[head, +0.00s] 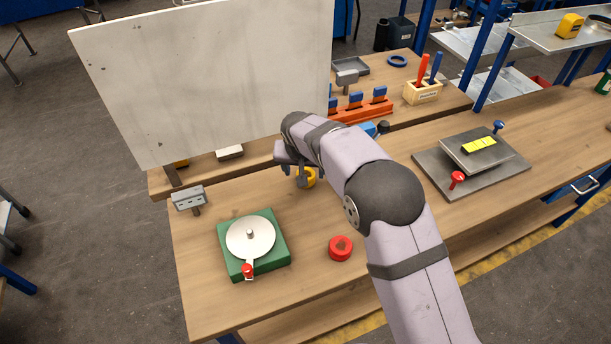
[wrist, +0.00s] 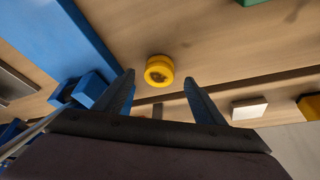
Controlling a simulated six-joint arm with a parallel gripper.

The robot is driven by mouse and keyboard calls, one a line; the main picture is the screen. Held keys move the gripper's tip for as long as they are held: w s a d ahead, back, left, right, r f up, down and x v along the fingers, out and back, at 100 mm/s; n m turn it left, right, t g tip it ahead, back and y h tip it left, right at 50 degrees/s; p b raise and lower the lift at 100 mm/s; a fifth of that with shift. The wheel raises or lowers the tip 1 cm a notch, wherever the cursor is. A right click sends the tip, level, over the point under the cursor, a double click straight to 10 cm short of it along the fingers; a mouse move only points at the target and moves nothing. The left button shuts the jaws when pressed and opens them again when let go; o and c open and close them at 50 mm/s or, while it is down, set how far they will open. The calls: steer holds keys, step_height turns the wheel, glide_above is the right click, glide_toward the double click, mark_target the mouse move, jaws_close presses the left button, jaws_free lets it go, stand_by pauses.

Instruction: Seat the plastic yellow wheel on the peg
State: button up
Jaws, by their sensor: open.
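The yellow wheel (head: 311,178) stands on the wooden bench, partly hidden behind my gripper (head: 302,177) in the head view. In the wrist view the yellow wheel (wrist: 159,70) shows whole, with a dark centre. My gripper (wrist: 159,77) is open there, and its two blue-grey fingers point toward the wheel, one to each side of it in the picture. I cannot tell how far the fingertips are from it. The short grey peg (head: 250,233) stands upright and bare in the middle of a pale round disc on a green base (head: 277,257), left of my gripper.
A red ring (head: 340,248) lies on the bench right of the green base. A large pale panel (head: 205,80) rises behind the bench. A grey bracket (head: 188,198) stands at the left. Metal plates (head: 430,168) lie to the right. Bench between wheel and base is clear.

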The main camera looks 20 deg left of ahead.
steer(key=shift+p+x, duration=0.9)
steer(key=shift+p, duration=0.1)
steer(key=shift+w+p+x, duration=0.25)
steer(key=shift+p+x, duration=0.5)
steer(key=shift+x, duration=0.95)
steer(key=shift+r, duration=0.1)
steer(key=shift+a, duration=0.1)
steer(key=c, duration=1.2)
